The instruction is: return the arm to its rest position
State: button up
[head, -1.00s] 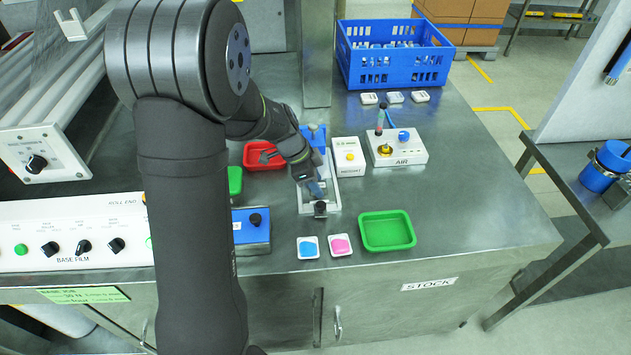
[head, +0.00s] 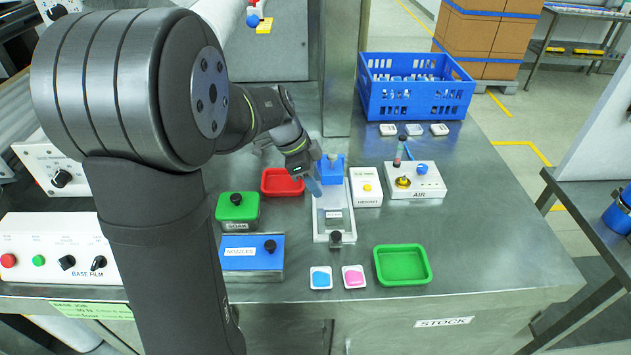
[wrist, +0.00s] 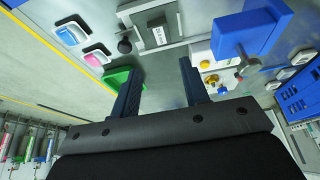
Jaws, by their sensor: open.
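My gripper (head: 313,186) hangs above the bench at the left edge of the white fixture with the blue block (head: 332,170). In the wrist view my gripper's two dark blue fingers (wrist: 158,70) are spread well apart with nothing between them. The fixture, with a black knob (head: 336,239) at its near end, stands on the bench; its blue block also shows in the wrist view (wrist: 252,30). My large dark arm hides much of the left side of the head view.
A red tray (head: 282,193), a green lidded box (head: 237,213) and a blue nozzles box (head: 240,266) stand left of the fixture. A height box (head: 367,200), an air unit (head: 440,190), a green tray (head: 380,279) and a blue crate (head: 416,113) are right. Bare bench lies far right.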

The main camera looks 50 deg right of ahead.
aim_at(334, 215)
jog(key=x, duration=1.2)
notch_tip(334, 215, up, 2)
jog(key=shift+r, duration=0.95)
jog(key=shift+f, duration=0.15)
